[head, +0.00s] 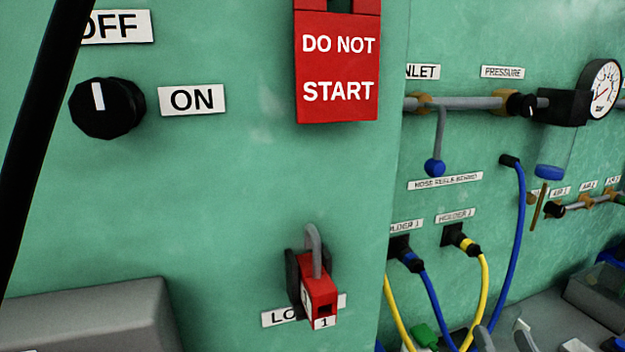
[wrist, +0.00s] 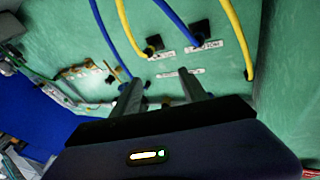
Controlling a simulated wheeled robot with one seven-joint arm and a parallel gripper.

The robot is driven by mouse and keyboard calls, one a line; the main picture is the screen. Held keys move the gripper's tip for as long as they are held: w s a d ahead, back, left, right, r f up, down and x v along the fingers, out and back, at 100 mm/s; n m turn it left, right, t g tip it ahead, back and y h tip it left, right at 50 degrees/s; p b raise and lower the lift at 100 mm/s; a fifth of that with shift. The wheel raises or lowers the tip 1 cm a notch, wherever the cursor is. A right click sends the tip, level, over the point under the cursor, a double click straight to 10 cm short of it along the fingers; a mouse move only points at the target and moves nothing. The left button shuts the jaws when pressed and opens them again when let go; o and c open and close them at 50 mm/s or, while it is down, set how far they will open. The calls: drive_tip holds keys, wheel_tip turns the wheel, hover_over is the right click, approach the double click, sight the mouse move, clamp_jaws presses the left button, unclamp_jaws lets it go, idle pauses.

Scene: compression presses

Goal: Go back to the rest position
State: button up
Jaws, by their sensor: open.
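My gripper (wrist: 160,88) shows in the wrist view, with its two dark fingers apart and nothing between them. It faces the green panel with the blue and yellow cables, and the view there is upside down. My gripper cannot be made out in the head view. A dark bar at the left edge of the head view is too close to identify.
A black knob (head: 107,108) beside an ON label, a red DO NOT START sign (head: 337,66) and a red padlock (head: 318,290) are on the green panel. Cables (head: 428,300), a pipe (head: 465,103) and a gauge (head: 603,89) stand at right. A grey box (head: 95,318) is lower left.

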drive_tip(key=s+a+f+n+g, duration=0.1)
drive_tip(key=s+f, duration=0.4)
drive_tip(key=s, duration=0.5)
drive_tip(key=s+a+f+n+g+y, duration=0.1)
drive_tip(key=s+a+f, duration=0.3)
drive_tip(key=s, duration=0.7)
drive_tip(key=s+a+f+n+g, duration=0.1)
drive_tip(key=s+a+f+g, duration=0.1)
drive_tip(key=s+f, duration=0.4)
drive_tip(key=s+g, duration=0.1)
drive_tip(key=s, duration=0.3)
drive_tip(key=shift+s+a+y, duration=0.15)
drive_tip(key=shift+y, duration=0.25)
